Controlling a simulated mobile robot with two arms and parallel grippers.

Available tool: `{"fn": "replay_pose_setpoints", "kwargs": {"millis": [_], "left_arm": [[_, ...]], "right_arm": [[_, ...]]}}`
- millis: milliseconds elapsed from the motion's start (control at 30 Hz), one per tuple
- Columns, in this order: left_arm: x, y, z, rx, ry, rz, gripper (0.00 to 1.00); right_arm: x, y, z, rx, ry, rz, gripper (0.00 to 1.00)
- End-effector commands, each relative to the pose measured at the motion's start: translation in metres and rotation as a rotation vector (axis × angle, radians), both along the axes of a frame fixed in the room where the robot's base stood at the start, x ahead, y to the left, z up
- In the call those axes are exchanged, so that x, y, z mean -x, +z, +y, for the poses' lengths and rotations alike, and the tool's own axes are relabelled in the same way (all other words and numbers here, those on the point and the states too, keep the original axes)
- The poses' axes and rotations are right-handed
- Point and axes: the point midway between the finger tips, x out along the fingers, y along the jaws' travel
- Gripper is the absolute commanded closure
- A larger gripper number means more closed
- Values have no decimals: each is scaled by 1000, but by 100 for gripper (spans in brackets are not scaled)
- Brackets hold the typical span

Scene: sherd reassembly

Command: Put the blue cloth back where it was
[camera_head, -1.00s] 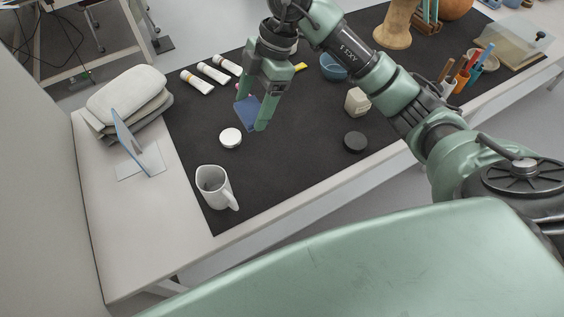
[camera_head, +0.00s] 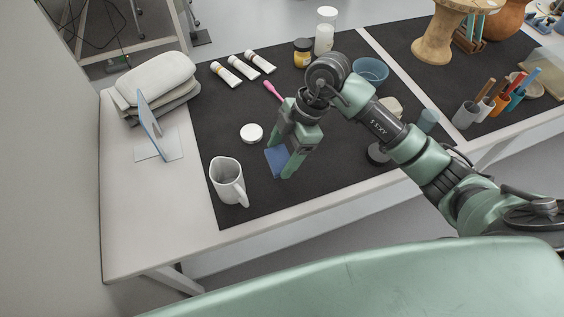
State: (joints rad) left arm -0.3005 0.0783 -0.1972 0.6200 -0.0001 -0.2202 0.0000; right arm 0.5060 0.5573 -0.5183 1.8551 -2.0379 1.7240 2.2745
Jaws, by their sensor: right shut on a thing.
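The blue cloth (camera_head: 276,161) is a small dark blue piece at the fingertips of my right gripper (camera_head: 281,166). My right gripper points down and is shut on it, over the black mat (camera_head: 330,150) near the table's front. The fingers hide part of the cloth. I cannot tell whether the cloth touches the mat. A white mug (camera_head: 227,181) stands to the left of the cloth, and a white round lid (camera_head: 252,133) lies up and left of it. My left gripper is not in view.
White tubes (camera_head: 243,67), a pink-handled tool (camera_head: 272,89) and a blue bowl (camera_head: 370,71) lie farther back. A dark round disc (camera_head: 378,153) is partly behind my right arm. Folded cloths (camera_head: 155,80) and an upright blue-edged panel (camera_head: 149,124) stand at left. The mat's front middle is clear.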

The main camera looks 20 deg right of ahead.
Motion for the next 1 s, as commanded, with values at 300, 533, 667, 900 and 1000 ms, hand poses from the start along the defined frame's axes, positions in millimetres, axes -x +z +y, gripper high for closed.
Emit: {"fn": "replay_pose_setpoints", "kwargs": {"millis": [300,533,667,900,1000], "left_arm": [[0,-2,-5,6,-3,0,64],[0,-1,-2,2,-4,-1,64],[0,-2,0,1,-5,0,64],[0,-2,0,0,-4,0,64],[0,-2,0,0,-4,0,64]], "right_arm": [[1,-40,0,-1,-1,4,66],[0,-43,0,1,0,0,66],[0,-45,0,1,0,1,66],[0,-47,0,1,0,1,6],[0,-47,0,1,0,1,6]]}}
